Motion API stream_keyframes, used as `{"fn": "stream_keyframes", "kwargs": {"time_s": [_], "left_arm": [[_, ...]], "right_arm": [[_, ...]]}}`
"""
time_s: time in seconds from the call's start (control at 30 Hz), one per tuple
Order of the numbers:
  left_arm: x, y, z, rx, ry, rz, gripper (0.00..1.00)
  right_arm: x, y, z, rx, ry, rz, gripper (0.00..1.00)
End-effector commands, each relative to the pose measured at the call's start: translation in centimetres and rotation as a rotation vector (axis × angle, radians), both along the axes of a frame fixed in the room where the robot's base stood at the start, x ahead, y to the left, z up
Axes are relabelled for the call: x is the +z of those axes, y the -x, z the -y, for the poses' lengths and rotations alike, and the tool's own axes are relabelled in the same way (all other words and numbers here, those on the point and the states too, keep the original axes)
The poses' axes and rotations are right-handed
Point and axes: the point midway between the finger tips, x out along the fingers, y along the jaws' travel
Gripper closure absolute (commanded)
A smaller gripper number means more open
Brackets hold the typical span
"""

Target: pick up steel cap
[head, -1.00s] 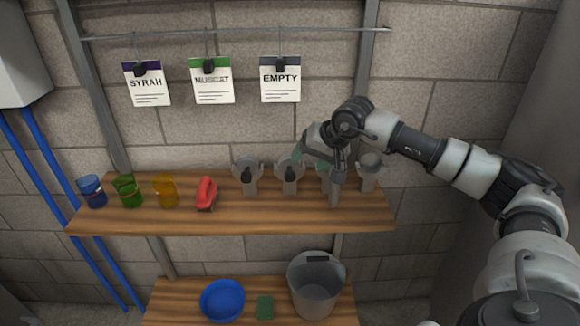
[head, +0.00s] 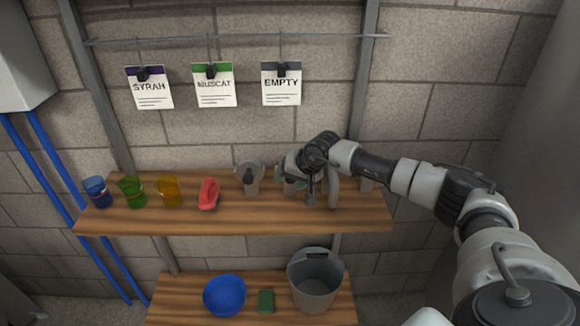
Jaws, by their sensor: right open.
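Another grey piece (head: 290,187) is partly hidden by my right gripper, and one more (head: 366,184) is partly behind my arm. I cannot tell which of them is the steel cap. My right gripper (head: 318,198) points down in front of this row, open, with nothing visible held. My left gripper is out of view.
Blue (head: 96,192), green (head: 132,191) and yellow (head: 169,191) cups and a red-handled brush (head: 208,195) stand left on the shelf. Below are a blue bowl (head: 224,295), a green sponge (head: 266,301) and a grey bucket (head: 315,280). Labels hang above, including EMPTY (head: 281,88).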

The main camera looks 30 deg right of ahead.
Motion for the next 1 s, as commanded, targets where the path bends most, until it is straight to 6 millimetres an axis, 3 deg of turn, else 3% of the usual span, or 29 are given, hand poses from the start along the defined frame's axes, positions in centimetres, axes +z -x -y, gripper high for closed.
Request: {"fn": "stream_keyframes", "kwargs": {"time_s": [0.07, 0.43, 0.77, 1.0], "left_arm": [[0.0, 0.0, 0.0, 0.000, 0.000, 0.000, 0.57], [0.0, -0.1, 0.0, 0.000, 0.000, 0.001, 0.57], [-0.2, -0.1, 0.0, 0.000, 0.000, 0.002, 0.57], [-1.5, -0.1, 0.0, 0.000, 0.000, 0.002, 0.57]], "right_arm": [[0.0, 0.0, 0.0, 0.000, 0.000, 0.000, 0.38], [0.0, 0.0, 0.0, -0.001, 0.000, 0.001, 0.93], [0.4, 0.0, 0.0, -0.001, 0.000, 0.004, 0.94], [2.8, -0.1, 0.1, -0.001, 0.000, 0.007, 0.94]]}}
